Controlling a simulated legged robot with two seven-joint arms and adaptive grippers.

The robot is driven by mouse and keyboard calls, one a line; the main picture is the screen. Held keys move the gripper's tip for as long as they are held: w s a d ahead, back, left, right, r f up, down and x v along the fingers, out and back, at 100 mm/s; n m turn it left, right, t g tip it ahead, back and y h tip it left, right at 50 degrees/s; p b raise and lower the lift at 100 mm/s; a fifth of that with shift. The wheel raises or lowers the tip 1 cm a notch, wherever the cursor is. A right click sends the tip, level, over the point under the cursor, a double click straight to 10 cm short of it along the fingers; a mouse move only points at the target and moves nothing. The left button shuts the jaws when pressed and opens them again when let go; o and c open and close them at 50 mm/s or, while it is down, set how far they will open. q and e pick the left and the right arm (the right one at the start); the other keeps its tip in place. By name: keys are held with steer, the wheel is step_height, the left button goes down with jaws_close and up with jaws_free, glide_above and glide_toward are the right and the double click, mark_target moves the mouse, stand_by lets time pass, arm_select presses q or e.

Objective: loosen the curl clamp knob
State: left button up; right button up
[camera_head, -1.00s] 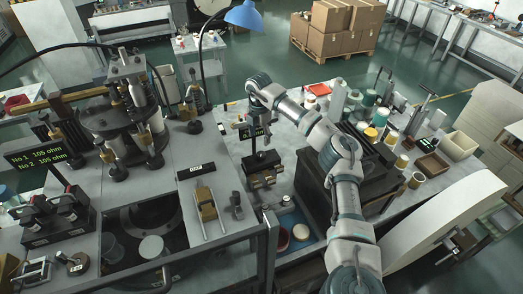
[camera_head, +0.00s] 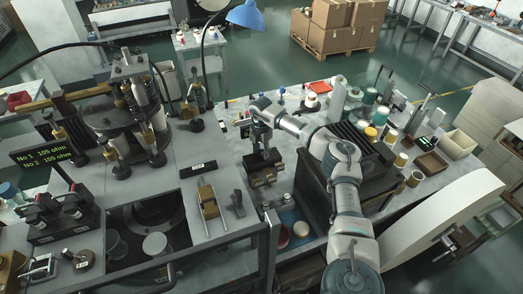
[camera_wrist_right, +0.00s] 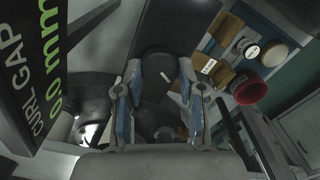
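The dark curl clamp knob (camera_wrist_right: 155,68) shows in the right wrist view, with a pale line on its face. My right gripper (camera_wrist_right: 160,72) has its two blue-padded fingers on either side of the knob. They are very close to its edges, and I cannot tell whether they touch it. In the head view my right gripper (camera_head: 262,141) points down over the dark clamp stand (camera_head: 262,172), and the arm hides the knob. A black display (camera_wrist_right: 32,65) at the left of the wrist view reads CURL GAP with 0.0 mm. My left gripper is out of view.
A blue tray (camera_head: 292,216) with a red-rimmed cup (camera_wrist_right: 250,90) lies near the clamp. A dark ribbed block (camera_head: 335,180) stands under my right arm. A brass fixture (camera_head: 207,205) and round machine (camera_head: 125,115) stand left. Jars and boxes crowd the right bench.

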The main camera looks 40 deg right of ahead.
steer(key=shift+w+a, duration=0.1)
steer(key=shift+c, duration=1.4)
steer(key=shift+d, duration=0.45)
steer(key=n, duration=1.6)
steer(key=shift+a, duration=0.15)
steer(key=n, duration=0.5)
steer(key=shift+a+n, duration=0.1)
steer(key=shift+n, duration=0.3)
